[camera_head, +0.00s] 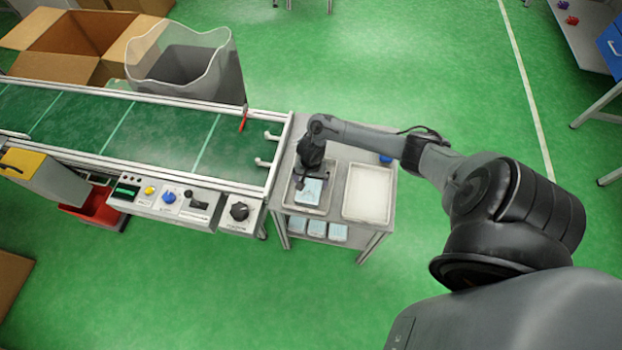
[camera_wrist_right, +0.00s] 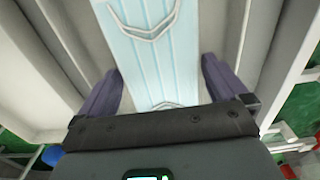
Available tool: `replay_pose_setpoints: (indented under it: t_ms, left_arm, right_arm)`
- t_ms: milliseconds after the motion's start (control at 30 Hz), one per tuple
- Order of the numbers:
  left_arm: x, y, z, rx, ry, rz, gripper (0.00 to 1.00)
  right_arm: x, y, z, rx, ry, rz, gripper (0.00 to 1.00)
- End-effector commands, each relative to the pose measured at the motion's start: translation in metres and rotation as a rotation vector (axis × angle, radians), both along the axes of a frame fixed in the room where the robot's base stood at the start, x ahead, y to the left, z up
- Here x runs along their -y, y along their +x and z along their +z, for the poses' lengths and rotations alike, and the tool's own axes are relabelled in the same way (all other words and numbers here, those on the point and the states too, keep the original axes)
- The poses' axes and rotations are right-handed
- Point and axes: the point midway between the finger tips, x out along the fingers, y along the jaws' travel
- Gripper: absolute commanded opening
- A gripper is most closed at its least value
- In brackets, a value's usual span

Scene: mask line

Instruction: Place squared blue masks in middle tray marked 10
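A light blue mask (camera_head: 309,191) lies in the left tray (camera_head: 289,197) on the cart's top. It fills the middle of the right wrist view (camera_wrist_right: 155,50), with pale loops on it. My right gripper (camera_head: 309,181) is low over this tray. In the wrist view its two dark fingers (camera_wrist_right: 160,88) stand apart, one on each side of the mask; contact with its edges cannot be told. A second tray (camera_head: 368,193), to the right on the cart, looks empty. No number 10 is readable on either tray. My left gripper is not in view.
The lower shelf holds several light blue mask packs (camera_head: 316,228). A green conveyor (camera_head: 150,135) with a control panel (camera_head: 185,200) adjoins the cart's left. Behind it stand a grey bin (camera_head: 190,75) and an open cardboard box (camera_head: 75,45). Floor behind the cart is clear.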

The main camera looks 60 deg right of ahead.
Motion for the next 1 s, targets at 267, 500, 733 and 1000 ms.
replay_pose_setpoints:
  t_ms: [267, 500, 733, 1000]
  left_arm:
    - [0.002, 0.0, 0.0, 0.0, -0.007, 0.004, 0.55]
    - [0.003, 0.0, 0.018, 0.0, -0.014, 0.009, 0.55]
    - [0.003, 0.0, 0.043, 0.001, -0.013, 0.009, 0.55]
    - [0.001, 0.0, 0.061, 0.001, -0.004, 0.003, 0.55]
  right_arm:
    - [0.0, 0.0, 0.002, 0.0, -0.001, 0.001, 1.0]
    - [0.0, 0.0, 0.032, 0.0, 0.0, 0.002, 1.0]
    - [0.0, 0.0, 0.076, 0.001, -0.001, 0.002, 1.0]
    - [0.0, 0.0, 0.112, 0.0, 0.0, 0.001, 1.0]
